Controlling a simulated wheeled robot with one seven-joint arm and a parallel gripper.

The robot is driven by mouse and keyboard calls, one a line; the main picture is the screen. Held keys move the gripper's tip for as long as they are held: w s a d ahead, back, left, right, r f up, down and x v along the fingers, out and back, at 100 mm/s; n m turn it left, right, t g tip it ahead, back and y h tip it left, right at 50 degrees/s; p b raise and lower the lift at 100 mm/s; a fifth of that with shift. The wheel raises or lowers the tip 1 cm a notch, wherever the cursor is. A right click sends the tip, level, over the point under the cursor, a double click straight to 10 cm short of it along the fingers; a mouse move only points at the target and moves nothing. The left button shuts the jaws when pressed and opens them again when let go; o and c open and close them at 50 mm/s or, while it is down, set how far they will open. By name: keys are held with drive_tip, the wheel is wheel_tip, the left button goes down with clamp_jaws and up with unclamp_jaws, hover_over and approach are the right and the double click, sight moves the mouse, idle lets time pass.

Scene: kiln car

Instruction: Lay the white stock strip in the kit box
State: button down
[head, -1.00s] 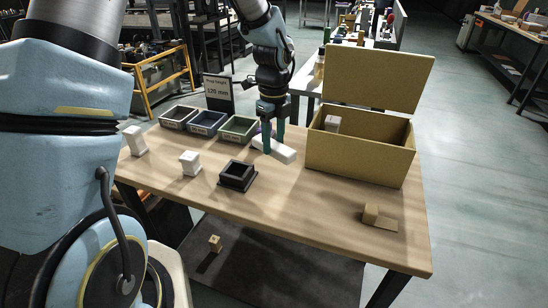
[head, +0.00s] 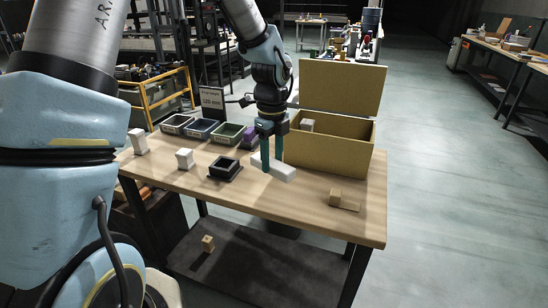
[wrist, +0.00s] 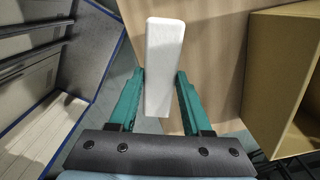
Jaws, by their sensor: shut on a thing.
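The white stock strip (head: 273,168) is a long pale bar, held between the fingers of my gripper (head: 271,158). In the wrist view the strip (wrist: 163,65) lies lengthwise between the two green fingers of my gripper (wrist: 158,95), its far end reaching past them. The head view does not clearly show whether it touches the table. The tan box, which I take as the kit box (head: 325,157), stands just right of and behind the strip, with its lid open. The box also fills the right of the wrist view (wrist: 275,65).
A whitish block (head: 307,125) shows in the box. Several small bins stand left of the gripper, including a green one (head: 228,134) and a purple one (head: 250,138). A black square holder (head: 225,169) and white blocks (head: 185,159) are nearer. A tan piece (head: 342,200) lies front right.

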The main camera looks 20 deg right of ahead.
drive_tip(key=w+a+f+n, duration=0.2)
drive_tip(key=a+f+n, duration=0.1)
drive_tip(key=a+n, duration=0.7)
drive_tip(key=w+a+f+n, duration=0.3)
drive_tip(key=a+f+n, duration=0.1)
drive_tip(key=a+n, duration=0.6)
drive_tip(key=w+a+f+n, duration=0.3)
drive_tip(key=a+f+n, duration=0.1)
drive_tip(key=a+n, duration=0.6)
drive_tip(key=a, duration=0.3)
drive_tip(key=shift+a+n, duration=0.15)
drive_tip(key=shift+n, duration=0.15)
